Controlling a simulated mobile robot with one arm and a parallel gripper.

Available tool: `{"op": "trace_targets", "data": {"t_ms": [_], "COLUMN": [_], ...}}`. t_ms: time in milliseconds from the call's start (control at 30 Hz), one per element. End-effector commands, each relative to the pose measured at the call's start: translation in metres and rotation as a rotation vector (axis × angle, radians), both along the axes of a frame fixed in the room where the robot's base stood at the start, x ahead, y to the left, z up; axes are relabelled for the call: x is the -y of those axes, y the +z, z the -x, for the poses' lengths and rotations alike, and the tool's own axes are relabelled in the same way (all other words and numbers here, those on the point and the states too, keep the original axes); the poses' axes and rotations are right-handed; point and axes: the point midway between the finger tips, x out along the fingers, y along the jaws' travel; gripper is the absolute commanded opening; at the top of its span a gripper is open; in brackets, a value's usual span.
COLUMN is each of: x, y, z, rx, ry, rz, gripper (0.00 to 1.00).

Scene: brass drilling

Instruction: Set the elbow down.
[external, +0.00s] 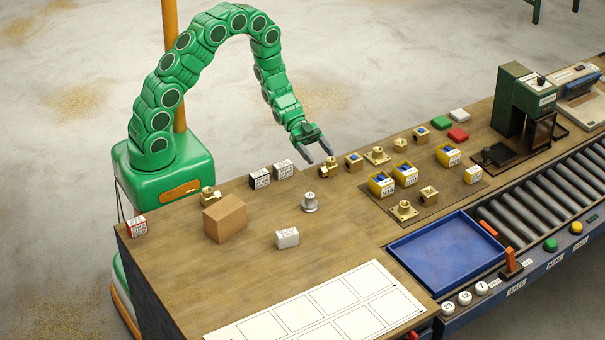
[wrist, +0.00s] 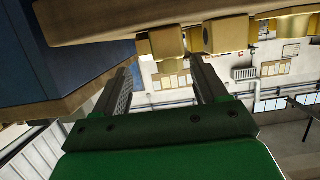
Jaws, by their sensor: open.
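A brass elbow (external: 327,169) sits at the back edge of the wooden bench, just below my gripper (external: 319,156). My gripper is open, with its two dark fingers pointing down toward the elbow and nothing seen held between them. In the wrist view the open fingers (wrist: 165,82) reach toward brass pieces; a blocky one (wrist: 166,43) shows just beyond them. I cannot tell which of these is the elbow, or whether a finger touches it.
Close right of the elbow are a brass block with a blue face (external: 353,162) and a flanged fitting (external: 377,155). A grey fitting (external: 310,203), a cardboard box (external: 225,218) and labelled blocks (external: 259,178) stand left. A blue tray (external: 445,255) is at the front.

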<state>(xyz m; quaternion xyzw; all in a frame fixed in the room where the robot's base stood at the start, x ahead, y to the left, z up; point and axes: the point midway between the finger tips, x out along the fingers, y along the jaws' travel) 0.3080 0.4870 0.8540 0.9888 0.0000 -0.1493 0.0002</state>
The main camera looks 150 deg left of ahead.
Motion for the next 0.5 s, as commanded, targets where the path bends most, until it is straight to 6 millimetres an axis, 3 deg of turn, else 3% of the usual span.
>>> {"op": "trace_targets", "data": {"t_ms": [167,500], "x": [-0.001,0.000], "y": [0.014,0.065], "z": [0.000,0.000], "rx": [0.000,-0.001], "ry": [0.000,0.000], "rz": [-0.002,-0.003], "gripper": [0.72,0.72]}}
